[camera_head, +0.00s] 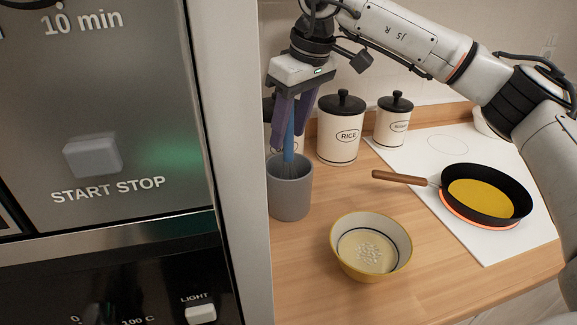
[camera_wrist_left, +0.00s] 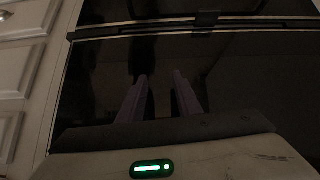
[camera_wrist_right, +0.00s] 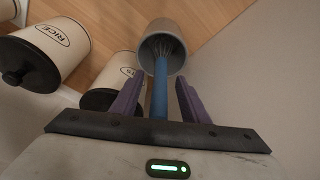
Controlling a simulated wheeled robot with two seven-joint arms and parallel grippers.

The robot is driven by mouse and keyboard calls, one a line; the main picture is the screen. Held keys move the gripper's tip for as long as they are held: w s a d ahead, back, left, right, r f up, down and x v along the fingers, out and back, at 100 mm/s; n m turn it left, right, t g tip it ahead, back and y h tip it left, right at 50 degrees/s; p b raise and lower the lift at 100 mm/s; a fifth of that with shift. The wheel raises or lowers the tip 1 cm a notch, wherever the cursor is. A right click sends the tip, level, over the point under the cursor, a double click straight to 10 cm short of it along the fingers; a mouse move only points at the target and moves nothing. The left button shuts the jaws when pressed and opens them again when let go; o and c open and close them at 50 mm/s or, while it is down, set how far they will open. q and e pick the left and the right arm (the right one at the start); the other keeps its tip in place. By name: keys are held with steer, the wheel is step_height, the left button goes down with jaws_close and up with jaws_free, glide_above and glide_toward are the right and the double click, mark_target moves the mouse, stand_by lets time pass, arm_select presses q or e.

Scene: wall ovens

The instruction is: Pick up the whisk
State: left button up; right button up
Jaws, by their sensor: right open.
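The whisk (camera_head: 289,140) has a blue handle and stands upright in a grey cup (camera_head: 290,196) on the wooden counter. My right gripper (camera_head: 287,146) points down from above, with its purple fingers open on either side of the handle. In the right wrist view the blue whisk handle (camera_wrist_right: 160,88) runs between the open fingers (camera_wrist_right: 158,88), with a gap on both sides, and its wires sit inside the cup (camera_wrist_right: 163,42). My left gripper (camera_wrist_left: 160,85) shows only in the left wrist view, its fingers apart and empty before a dark oven door.
A rice canister (camera_head: 340,136) and a smaller canister (camera_head: 393,124) stand right of the cup. A yellow bowl (camera_head: 345,258) sits in front. A pan (camera_head: 490,215) rests on the white hob (camera_head: 415,180). The tall oven front (camera_head: 90,110) borders the left.

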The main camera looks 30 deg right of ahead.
steer(key=shift+w+f, duration=0.1)
steer(key=shift+f, duration=0.25)
jaws_close()
steer(key=shift+r, duration=0.1)
